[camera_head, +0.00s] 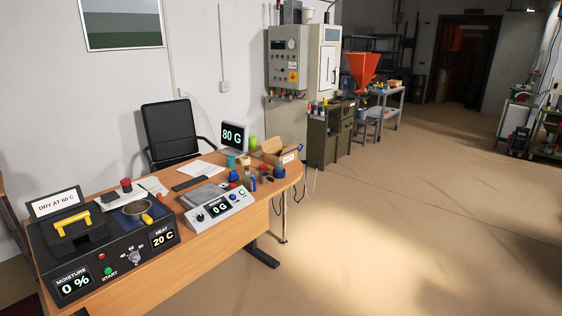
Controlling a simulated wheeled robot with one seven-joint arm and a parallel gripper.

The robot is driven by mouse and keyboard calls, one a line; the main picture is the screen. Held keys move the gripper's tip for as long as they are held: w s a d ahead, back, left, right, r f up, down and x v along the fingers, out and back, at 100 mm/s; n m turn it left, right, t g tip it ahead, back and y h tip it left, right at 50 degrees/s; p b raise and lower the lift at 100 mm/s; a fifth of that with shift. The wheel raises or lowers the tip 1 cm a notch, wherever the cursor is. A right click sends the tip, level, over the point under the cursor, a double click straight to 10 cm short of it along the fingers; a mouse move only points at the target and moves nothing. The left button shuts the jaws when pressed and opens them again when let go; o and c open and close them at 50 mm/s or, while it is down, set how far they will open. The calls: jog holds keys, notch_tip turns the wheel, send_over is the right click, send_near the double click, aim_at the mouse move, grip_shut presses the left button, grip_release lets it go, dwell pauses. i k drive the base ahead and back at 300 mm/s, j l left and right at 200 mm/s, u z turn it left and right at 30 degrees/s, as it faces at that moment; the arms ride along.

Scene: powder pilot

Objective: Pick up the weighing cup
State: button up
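No item is clearly recognisable as the weighing cup at this size. A round dark pan (135,207) with a yellow handle sits on top of the black heater unit (125,250) at the left. A scale (222,212) reading 0 G stands right of the heater, its grey plate looking empty. My gripper is not in view.
A monitor (233,137) reads 80 G. A black chair (169,130) is behind the desk. The floor (400,230) right of the desk is clear.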

aim_at(265, 178)
jog(key=i+u, duration=0.2)
jog(key=i, duration=0.3)
jog(key=i+l+u, duration=0.2)
jog(key=i, duration=0.25)
jog(key=i+l+u, duration=0.25)
jog(key=i, duration=0.25)
jog(key=i+l+u, duration=0.2)
jog(key=i, duration=0.25)
jog(key=i+l+u, duration=0.7)
jog(key=l, duration=0.15)
jog(key=i+l+u, duration=0.2)
jog(key=l, duration=0.15)
jog(key=i+l+u, duration=0.25)
jog(key=l+u, duration=0.2)
jog(key=l, duration=0.3)
